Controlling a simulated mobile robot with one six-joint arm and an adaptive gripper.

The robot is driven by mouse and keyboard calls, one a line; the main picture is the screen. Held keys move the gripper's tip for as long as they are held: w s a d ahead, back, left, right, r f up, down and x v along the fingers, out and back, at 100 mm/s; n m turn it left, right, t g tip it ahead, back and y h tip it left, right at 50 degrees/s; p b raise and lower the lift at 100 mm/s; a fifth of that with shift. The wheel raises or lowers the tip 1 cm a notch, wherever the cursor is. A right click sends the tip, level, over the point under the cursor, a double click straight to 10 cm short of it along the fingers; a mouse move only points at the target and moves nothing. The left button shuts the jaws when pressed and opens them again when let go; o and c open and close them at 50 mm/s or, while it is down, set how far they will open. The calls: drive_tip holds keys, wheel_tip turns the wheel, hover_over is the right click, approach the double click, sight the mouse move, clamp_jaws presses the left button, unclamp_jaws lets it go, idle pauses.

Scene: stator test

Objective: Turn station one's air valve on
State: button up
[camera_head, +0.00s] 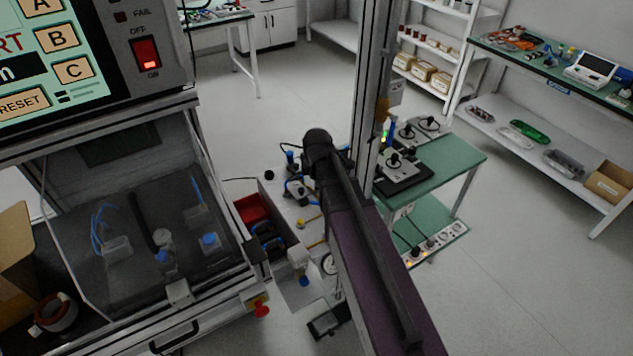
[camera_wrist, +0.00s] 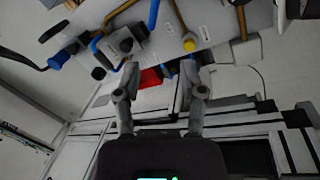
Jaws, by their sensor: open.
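My gripper (camera_wrist: 160,80) is open in the wrist view, with nothing between its two grey fingers. Beyond the fingertips is a pale panel (camera_wrist: 220,20) with brass pipes, blue-handled fittings (camera_wrist: 62,56) and a round yellow knob (camera_wrist: 189,45). The fingers appear close to the panel; I cannot tell whether they touch it. The panel (camera_head: 284,198) also shows in the head view, with a small yellow knob (camera_head: 301,222) on it. Which fitting is station one's air valve, and how it is set, I cannot tell. My arm hides the gripper in the head view.
A test cabinet (camera_head: 180,292) with a clear cover stands at the left, under a lit control panel (camera_head: 125,85). A red bin (camera_head: 252,208) sits beside the cabinet. A green-topped table (camera_head: 452,160) stands behind my arm. The floor at right (camera_head: 530,270) is clear.

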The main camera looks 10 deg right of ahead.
drive_tip(key=s+r+m+g+p, duration=0.2)
drive_tip(key=s+r+m+p, duration=0.9)
drive_tip(key=m, duration=0.4)
drive_tip(key=shift+s+d+r+m, duration=0.2)
drive_tip(key=shift+s+r+m, duration=0.1)
drive_tip(key=shift+s, duration=0.55)
idle(0.4)
drive_tip(key=shift+s+d+m, duration=0.1)
drive_tip(key=shift+s+m, duration=0.3)
idle(0.4)
